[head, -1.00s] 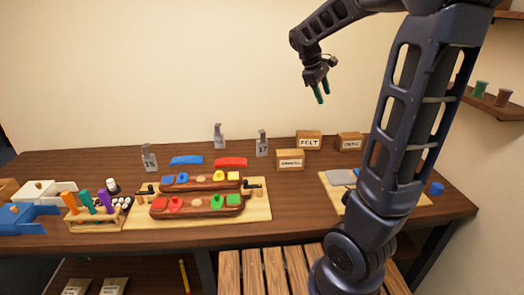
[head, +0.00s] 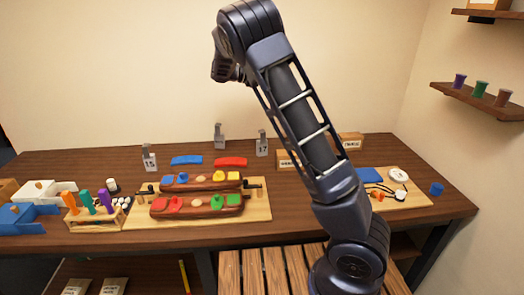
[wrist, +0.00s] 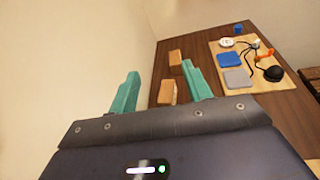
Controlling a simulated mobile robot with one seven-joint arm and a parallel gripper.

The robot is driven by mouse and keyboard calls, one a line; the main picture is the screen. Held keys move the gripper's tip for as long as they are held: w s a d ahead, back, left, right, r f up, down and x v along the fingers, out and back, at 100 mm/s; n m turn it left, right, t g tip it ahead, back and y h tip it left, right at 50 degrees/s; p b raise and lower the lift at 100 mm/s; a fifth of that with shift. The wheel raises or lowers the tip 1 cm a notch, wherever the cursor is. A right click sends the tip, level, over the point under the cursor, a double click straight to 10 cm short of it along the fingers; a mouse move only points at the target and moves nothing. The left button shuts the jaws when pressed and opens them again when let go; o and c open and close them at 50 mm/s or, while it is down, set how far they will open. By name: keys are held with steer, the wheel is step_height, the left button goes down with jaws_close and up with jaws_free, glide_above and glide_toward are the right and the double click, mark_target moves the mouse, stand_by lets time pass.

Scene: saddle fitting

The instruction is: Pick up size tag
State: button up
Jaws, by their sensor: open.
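Three grey size tags stand upright on the table in the head view: one marked 15 (head: 149,159) at the left, one marked 17 (head: 262,143) right of the middle, and one (head: 219,137) further back whose number I cannot read. My gripper (wrist: 160,68) is open and empty in the wrist view, its two teal fingers apart. In the head view its fingers are hidden by my raised arm, high above the table's back. No size tag shows in the wrist view.
A wooden board (head: 258,213) holds two brown saddle forms with coloured pieces. Blue (head: 187,160) and red (head: 231,162) strips lie behind it. Labelled boxes (head: 350,141) stand at the back right, partly behind my arm. A second board (head: 415,203) holds a blue pad (wrist: 229,59) and a grey pad (wrist: 238,78).

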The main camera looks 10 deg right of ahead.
steer(key=w+a+n+t+h, duration=0.2)
steer(key=a+h, duration=0.1)
steer(key=a, duration=0.5)
glide_toward(265, 144)
steer(key=w+d, duration=0.2)
steer(key=shift+d+f+y, duration=0.2)
steer(key=shift+d+y, duration=0.1)
steer(key=shift+d, duration=0.1)
steer(key=shift+x, duration=3.75)
jaws_close()
